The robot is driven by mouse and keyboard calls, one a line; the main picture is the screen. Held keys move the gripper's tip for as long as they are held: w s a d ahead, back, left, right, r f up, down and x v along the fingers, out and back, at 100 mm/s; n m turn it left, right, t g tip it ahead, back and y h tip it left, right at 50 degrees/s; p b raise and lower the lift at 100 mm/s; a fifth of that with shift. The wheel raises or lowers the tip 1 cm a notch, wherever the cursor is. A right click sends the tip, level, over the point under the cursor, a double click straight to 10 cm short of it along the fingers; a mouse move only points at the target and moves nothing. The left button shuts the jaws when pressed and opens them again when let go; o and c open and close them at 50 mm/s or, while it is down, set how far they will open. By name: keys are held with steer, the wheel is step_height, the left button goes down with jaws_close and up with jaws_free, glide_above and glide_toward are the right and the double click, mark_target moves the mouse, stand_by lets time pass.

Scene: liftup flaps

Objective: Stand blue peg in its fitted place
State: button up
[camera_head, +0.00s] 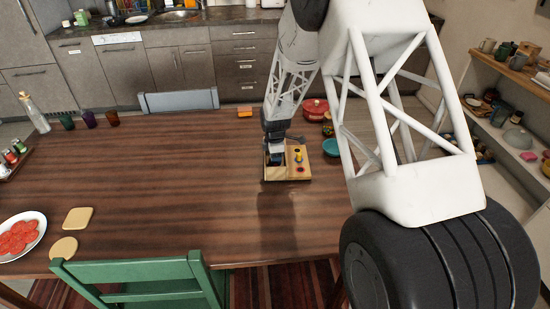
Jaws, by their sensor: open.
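A small light wooden board (290,174) lies on the table near its far right part. On its right half a yellow peg (298,156) stands upright, with small dark and reddish round spots near it. My gripper (276,160) points down over the board's left half, beside the yellow peg. It is open. A dark blue patch shows at the fingertips, but it is too small to tell whether it is the blue peg or part of my gripper. The fingers hide part of the board's left half, and the peg's fitted place cannot be made out.
A teal bowl (332,148) and a red pot (314,109) stand right of and beyond the board. An orange block (245,112) lies at the far edge. The brown table (170,185) is clear left of the board. A green chair (140,280) stands at the near edge.

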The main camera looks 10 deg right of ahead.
step_height(320, 180, up, 12)
stand_by(0.6)
stand_by(0.7)
steer(key=s+d+r+m+t, duration=0.1)
steer(key=s+d+r+m, duration=0.3)
steer(key=s+r, duration=0.6)
steer(key=s+d+r+m, duration=0.2)
steer(key=s+r+m, duration=0.3)
steer(key=s+r, duration=0.55)
steer(key=s+d+r+m+t, duration=0.1)
steer(key=s+d+m, duration=0.2)
steer(key=s+m, duration=0.7)
steer(key=s, duration=1.7)
steer(key=shift+s+t, duration=0.15)
steer(key=shift+t, duration=0.15)
